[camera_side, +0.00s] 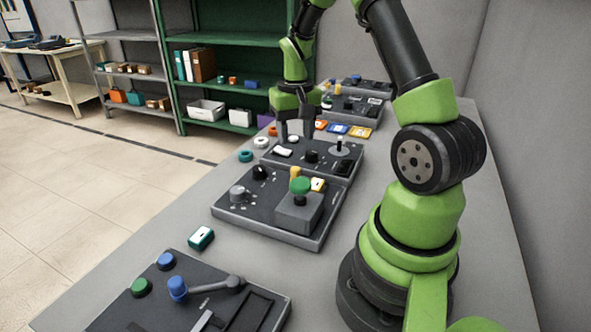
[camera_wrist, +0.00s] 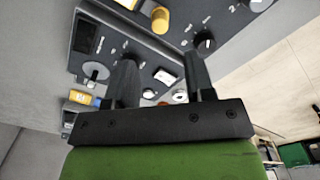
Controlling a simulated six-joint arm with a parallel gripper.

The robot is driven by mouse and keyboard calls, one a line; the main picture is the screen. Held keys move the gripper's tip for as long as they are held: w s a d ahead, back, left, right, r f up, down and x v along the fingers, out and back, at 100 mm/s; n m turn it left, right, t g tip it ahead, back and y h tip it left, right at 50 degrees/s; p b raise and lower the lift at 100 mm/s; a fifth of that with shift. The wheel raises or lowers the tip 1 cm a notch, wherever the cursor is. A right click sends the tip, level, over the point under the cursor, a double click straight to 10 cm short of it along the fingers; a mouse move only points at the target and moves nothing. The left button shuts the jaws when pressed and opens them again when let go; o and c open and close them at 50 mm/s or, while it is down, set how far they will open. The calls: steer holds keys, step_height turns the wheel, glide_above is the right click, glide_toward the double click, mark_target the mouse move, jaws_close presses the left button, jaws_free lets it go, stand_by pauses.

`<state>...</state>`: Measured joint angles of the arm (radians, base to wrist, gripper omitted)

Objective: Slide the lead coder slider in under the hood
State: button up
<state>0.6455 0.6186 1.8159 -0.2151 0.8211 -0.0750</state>
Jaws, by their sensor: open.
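I cannot tell which part is the lead coder slider or its hood; no label that I can read names them. My gripper (camera_side: 295,135) points down over a dark control panel (camera_side: 326,168) in the middle of the table, open and with nothing visible in it. In the wrist view its two dark fingers (camera_wrist: 160,62) stand apart, and a white switch (camera_wrist: 165,76) on the panel shows between them. That panel also bears a black knob (camera_side: 312,156), an upright lever with a pale round base (camera_side: 339,153) and a dark rectangular window (camera_side: 344,167).
The nearest panel has blue and green buttons, a blue-ended lever (camera_side: 178,287) and dark slots. A loose teal block (camera_side: 201,238), several rings and coloured cards (camera_side: 360,131) lie on the table.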

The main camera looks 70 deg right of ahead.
mark_target(296, 168)
step_height(296, 168, down, 10)
steer(key=shift+r, duration=0.1)
stand_by(0.4)
